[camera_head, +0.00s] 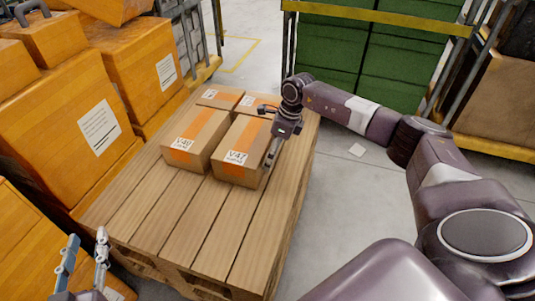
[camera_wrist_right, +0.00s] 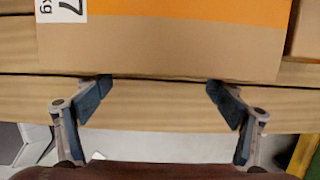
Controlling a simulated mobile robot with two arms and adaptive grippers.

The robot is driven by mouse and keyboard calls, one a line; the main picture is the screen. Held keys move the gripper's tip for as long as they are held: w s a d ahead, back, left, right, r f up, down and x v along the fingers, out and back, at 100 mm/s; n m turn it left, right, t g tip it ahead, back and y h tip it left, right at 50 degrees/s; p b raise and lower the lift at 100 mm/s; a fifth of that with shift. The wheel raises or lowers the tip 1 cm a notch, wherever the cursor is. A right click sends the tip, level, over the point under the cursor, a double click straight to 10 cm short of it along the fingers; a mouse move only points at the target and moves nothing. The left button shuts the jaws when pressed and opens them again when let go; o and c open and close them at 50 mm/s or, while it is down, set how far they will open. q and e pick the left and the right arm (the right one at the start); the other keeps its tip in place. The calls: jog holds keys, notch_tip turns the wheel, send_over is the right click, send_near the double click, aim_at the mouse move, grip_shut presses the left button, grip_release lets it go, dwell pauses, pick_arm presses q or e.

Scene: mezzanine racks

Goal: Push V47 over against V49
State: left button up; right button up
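V47 (camera_head: 240,150) is a brown carton with an orange stripe and a white label, at the front right of a small group on a wooden pallet (camera_head: 150,215). Its top fills the upper part of the right wrist view (camera_wrist_right: 165,45). A similar carton (camera_head: 194,138) stands left of it across a narrow gap; its label number is too small to read surely. My right gripper (camera_head: 270,160) points down beside V47's right side. Its fingers (camera_wrist_right: 158,92) are apart with nothing between them, close to V47's edge; contact is unclear. My left gripper (camera_head: 86,250) is open and empty at bottom left.
Two more cartons (camera_head: 219,97) (camera_head: 257,104) stand behind, their labels unreadable. Large orange boxes (camera_head: 70,115) are stacked along the left. Green crates (camera_head: 360,50) in a rack stand at the back. Pallet boards in front and right of V47 are bare.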

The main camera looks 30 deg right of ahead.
aim_at(263, 150)
jog(key=shift+w+a, duration=0.35)
jog(key=shift+w, duration=0.05)
pick_arm(q)
jog(key=shift+w+a+f, duration=0.15)
jog(key=shift+a+f, duration=0.2)
jog(key=shift+d+r, duration=0.2)
jog(key=shift+r, duration=0.15)
pick_arm(e)
jog(key=shift+w+a, duration=0.1)
jog(key=shift+w, duration=0.1)
pick_arm(q)
jog(key=shift+w+d+r+t+b, duration=0.15)
jog(key=shift+r+t, duration=0.25)
jog(key=shift+r, duration=0.4)
jog(key=shift+w+d+r+t+b, duration=0.1)
jog(key=shift+w+r+t+b, duration=0.1)
jog(key=shift+r+t, duration=0.4)
pick_arm(e)
jog(key=shift+w+a, duration=0.65)
jog(key=shift+w, duration=0.1)
pick_arm(q)
jog(key=shift+r+g, duration=0.1)
jog(key=shift+g, duration=0.2)
